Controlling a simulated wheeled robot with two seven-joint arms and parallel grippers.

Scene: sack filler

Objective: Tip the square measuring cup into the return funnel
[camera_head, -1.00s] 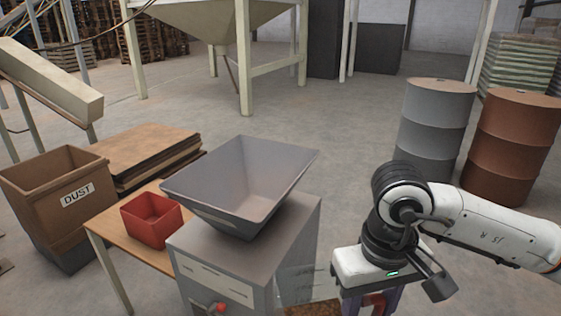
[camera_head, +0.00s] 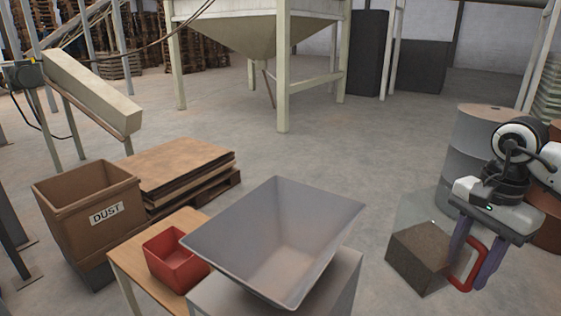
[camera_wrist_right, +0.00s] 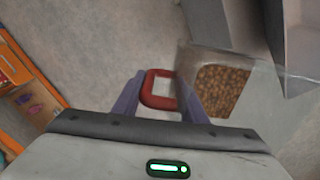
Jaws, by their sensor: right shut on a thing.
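The square measuring cup (camera_head: 421,257) is clear-walled, with brown grainy contents, and has a red handle (camera_head: 465,268). My right gripper (camera_head: 474,272) is shut on that handle and holds the cup to the right of the funnel, apart from it. The cup looks roughly upright. In the right wrist view the brown pellets (camera_wrist_right: 222,92) show inside the clear cup, beside the gripper fingers (camera_wrist_right: 160,100). The grey return funnel (camera_head: 275,240) is a wide, open, square hopper on a grey cabinet (camera_head: 345,283). Its visible inside looks empty. My left gripper is not in view.
A red open box (camera_head: 178,262) stands on a wooden table (camera_head: 128,262) left of the funnel. A brown DUST bin (camera_head: 90,215) and stacked boards (camera_head: 180,168) lie further left. A grey drum (camera_head: 470,150) stands behind my right arm. Open floor lies behind the funnel.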

